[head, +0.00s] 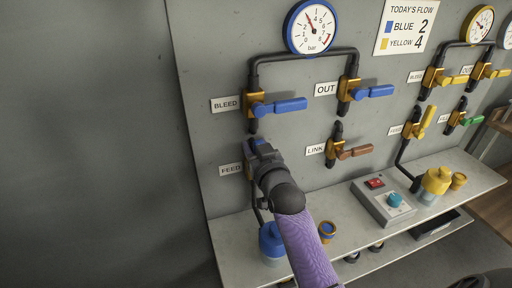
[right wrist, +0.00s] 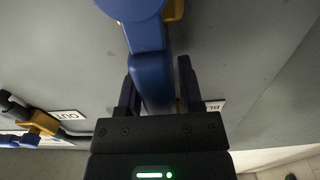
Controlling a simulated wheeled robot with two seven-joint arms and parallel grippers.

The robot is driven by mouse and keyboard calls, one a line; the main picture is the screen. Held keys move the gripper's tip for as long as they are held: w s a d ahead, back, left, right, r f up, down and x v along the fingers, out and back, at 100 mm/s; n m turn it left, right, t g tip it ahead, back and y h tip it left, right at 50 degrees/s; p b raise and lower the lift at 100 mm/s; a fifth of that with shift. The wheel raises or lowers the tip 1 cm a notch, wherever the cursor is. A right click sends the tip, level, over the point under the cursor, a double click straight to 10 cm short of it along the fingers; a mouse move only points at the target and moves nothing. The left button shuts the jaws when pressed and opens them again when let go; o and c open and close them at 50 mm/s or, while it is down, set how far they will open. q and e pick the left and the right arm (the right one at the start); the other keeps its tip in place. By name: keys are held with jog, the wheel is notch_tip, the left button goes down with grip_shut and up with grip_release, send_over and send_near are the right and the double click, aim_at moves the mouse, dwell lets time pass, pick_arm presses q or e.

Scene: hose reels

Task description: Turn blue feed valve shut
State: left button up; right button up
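My right gripper (head: 256,148) is at the FEED valve under the blue gauge, on the left of the panel, and covers most of that valve in the head view. In the right wrist view the blue feed handle (right wrist: 148,65) runs from its round hub at the top edge down between the two fingers of my right gripper (right wrist: 160,90). The handle lies slightly slanted, close to the left finger, with a narrow gap to the right finger. The FEED label (head: 230,169) is left of the gripper. My left gripper is not in view.
Above are the blue BLEED handle (head: 290,105) and blue OUT handle (head: 375,91). A brown LINK handle (head: 355,152) is to the right. A blue bottle (head: 271,240), control box (head: 384,202) and yellow bottle (head: 436,181) stand on the shelf (head: 232,235). Left of the panel is clear.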

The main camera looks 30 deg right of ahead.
grip_shut()
dwell(1.1)
